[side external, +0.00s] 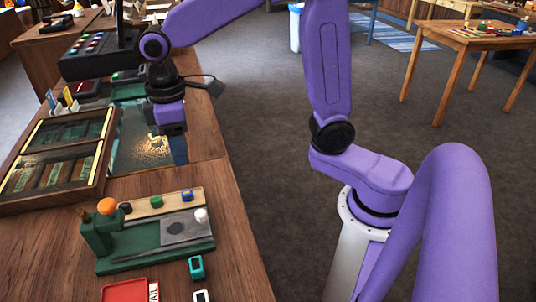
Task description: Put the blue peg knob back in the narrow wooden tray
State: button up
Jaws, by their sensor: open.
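The narrow wooden tray (171,201) is a pale strip along the back of a green fixture on the counter. A small blue knob (187,195) with a yellowish mark sits at the tray's right end, apparently in or on it. A green knob (156,201) and a black knob (126,207) are further left along the strip. My gripper (173,131) is open, pointing down over the glossy dark panel behind the fixture, apart from the knobs. Its fingertips are small and dark here, and nothing shows between them.
A teal clip-like piece (196,267) and a red tray (125,291) lie in front. A wooden display case (95,187) stands left.

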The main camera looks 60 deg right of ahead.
jog(key=s+d+f+n, duration=0.1)
jog(key=s+d, duration=0.4)
jog(key=s, duration=0.6)
jog(key=s+d+f+n, duration=0.2)
jog(key=s+d, duration=0.3)
jog(key=s, duration=0.6)
jog(key=shift+f, duration=0.5)
jog(key=shift+w, duration=0.1)
